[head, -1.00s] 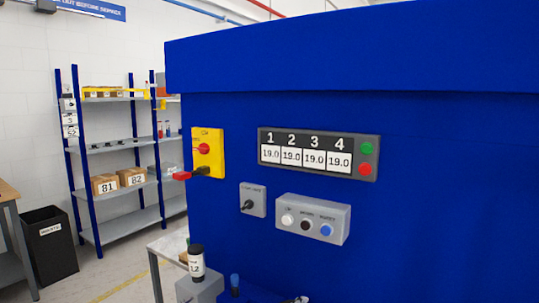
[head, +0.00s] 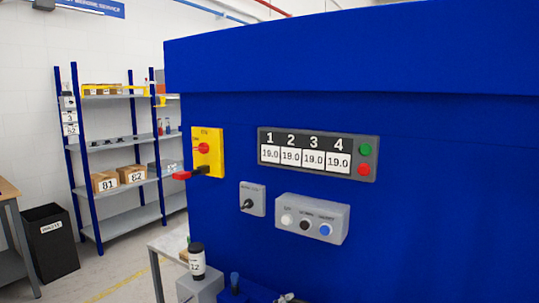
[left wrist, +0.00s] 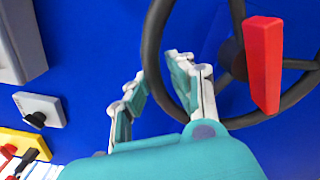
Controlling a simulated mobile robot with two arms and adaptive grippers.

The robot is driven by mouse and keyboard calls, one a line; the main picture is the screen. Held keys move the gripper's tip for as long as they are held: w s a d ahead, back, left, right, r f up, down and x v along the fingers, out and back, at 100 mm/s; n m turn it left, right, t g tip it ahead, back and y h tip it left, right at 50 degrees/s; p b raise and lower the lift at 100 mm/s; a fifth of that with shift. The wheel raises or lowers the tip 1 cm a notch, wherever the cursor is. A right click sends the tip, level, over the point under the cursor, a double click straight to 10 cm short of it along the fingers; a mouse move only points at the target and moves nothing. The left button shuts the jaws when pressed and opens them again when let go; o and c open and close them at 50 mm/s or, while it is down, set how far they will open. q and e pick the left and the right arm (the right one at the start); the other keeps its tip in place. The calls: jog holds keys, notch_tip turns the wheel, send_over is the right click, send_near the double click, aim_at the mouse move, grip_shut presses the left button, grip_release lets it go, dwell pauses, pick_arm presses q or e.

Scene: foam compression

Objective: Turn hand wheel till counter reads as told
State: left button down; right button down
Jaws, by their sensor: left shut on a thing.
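In the left wrist view a dark hand wheel (left wrist: 152,52) stands in front of the blue machine face, with a red block-shaped part (left wrist: 264,65) over its hub. My left gripper (left wrist: 157,70) has its teal and grey fingers on either side of the wheel's left rim and is shut on it. In the head view a dark panel (head: 318,155) has four windows numbered 1 to 4, each reading 19.0. The wheel is not seen in the head view. My right gripper is in neither view.
The blue machine (head: 440,210) fills the right of the head view. It carries a yellow switch plate (head: 207,146), a grey selector box (head: 252,199) and a grey button box (head: 312,219). Shelves (head: 115,150) and a black bin (head: 50,242) stand at the left.

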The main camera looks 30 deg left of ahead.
pick_arm(q)
jog(key=shift+a+r+n, duration=0.25)
jog(key=shift+a+n, duration=0.15)
jog(key=shift+n, duration=0.3)
jog(key=shift+a, duration=0.1)
jog(key=shift+w+a+f+n, duration=0.1)
jog(key=shift+a+f+n, duration=0.3)
jog(key=shift+n, duration=0.35)
jog(key=shift+a+f+n, duration=0.35)
jog(key=shift+a+n, duration=0.05)
jog(key=shift+n, duration=0.35)
jog(key=c, duration=1.2)
grip_release()
jog(key=o, duration=0.9)
jog(key=shift+f, duration=0.3)
